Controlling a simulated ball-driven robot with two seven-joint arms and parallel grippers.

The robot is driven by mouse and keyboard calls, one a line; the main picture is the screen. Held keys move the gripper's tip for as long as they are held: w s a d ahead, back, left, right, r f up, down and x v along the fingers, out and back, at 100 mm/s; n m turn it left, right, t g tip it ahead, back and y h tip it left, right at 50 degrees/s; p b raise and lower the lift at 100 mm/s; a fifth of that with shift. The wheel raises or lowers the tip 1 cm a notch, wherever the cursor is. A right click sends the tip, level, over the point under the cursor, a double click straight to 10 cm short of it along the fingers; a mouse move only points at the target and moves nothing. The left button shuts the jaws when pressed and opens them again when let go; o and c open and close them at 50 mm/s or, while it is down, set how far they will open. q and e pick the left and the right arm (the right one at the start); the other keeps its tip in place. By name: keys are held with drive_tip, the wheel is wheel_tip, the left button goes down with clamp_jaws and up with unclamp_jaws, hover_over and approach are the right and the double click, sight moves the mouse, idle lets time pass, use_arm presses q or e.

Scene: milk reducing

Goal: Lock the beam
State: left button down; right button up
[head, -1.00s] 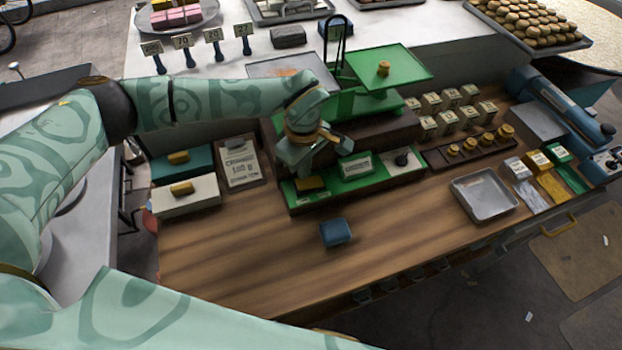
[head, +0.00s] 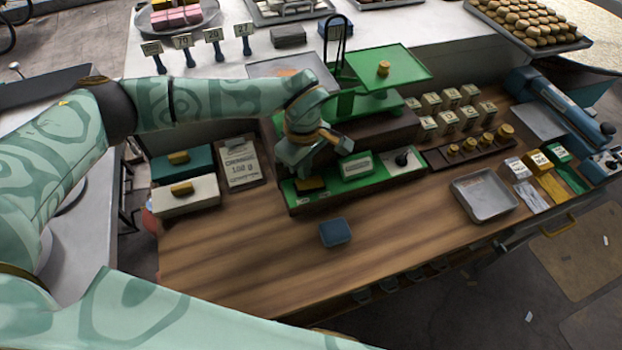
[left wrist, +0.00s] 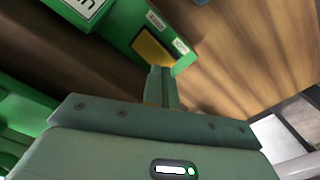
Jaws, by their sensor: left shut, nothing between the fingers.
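My left gripper (head: 303,166) is shut and empty, just above the left part of the panel. In the left wrist view, its closed fingers (left wrist: 163,88) point at the brass piece (left wrist: 152,50) and overlap its lower edge; I cannot tell whether they touch. My right gripper is not in view.
A blue block (head: 335,232) lies in front of the panel. A metal tray (head: 484,195) and a rack of brass weights (head: 470,150) stand to the right. Boxes (head: 186,195) and a printed card (head: 241,163) are at the left. The front counter is mostly clear.

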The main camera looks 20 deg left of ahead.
sight(304, 183)
use_arm(q)
drive_tip(key=shift+f+b, duration=0.9)
drive_tip(key=shift+f, duration=0.55)
idle(0.6)
drive_tip(key=shift+r, duration=0.1)
wheel_tip(304, 183, up, 7)
drive_tip(key=p, duration=0.5)
idle(0.4)
